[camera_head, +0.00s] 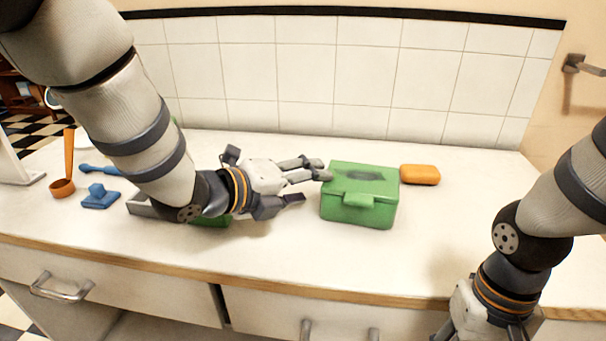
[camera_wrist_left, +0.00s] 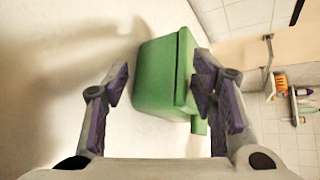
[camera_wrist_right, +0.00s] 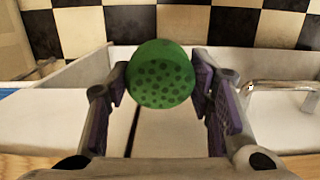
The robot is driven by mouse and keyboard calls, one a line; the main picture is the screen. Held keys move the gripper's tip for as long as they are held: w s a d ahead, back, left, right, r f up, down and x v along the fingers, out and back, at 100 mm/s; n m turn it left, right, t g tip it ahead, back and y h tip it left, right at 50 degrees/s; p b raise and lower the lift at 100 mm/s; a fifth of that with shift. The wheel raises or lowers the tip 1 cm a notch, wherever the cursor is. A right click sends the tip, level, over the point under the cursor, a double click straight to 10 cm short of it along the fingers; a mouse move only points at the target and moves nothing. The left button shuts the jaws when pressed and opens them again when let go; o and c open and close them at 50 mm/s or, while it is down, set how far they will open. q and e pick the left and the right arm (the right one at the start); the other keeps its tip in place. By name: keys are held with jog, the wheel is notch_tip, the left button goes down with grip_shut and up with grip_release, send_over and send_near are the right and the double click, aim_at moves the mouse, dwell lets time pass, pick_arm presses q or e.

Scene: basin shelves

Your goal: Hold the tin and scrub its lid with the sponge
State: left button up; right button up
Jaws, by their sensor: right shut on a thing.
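The green tin (camera_head: 358,211) stands upright on the counter, lid shut, with a dark smudge on top. My left gripper (camera_head: 312,186) is open at the tin's left side, its fingertips close to it. In the left wrist view the tin (camera_wrist_left: 160,85) shows between and beyond the open fingers; I cannot tell whether they touch. My right gripper (camera_wrist_right: 160,76) is shut on a round green thing with dark spots, which looks like the sponge (camera_wrist_right: 160,88). In the head view that gripper is low at the right, its fingers and the sponge out of frame.
An orange block (camera_head: 420,175) lies right of the tin. A blue scrubber (camera_head: 100,197), a blue-handled tool (camera_head: 97,169) and an orange ladle (camera_head: 62,187) are at the left. My left arm partly covers a grey and green item. The counter's front right is clear; tiled wall (camera_head: 310,75) behind.

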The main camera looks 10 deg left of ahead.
pick_arm(q)
jog(key=o, duration=0.3)
jog(key=shift+f, duration=0.3)
jog(key=shift+r, duration=0.3)
jog(key=o, duration=0.6)
jog(key=shift+r, duration=0.2)
pick_arm(e)
jog(key=shift+r, duration=0.15)
pick_arm(q)
jog(key=shift+w+a, duration=0.1)
jog(key=shift+r, duration=0.1)
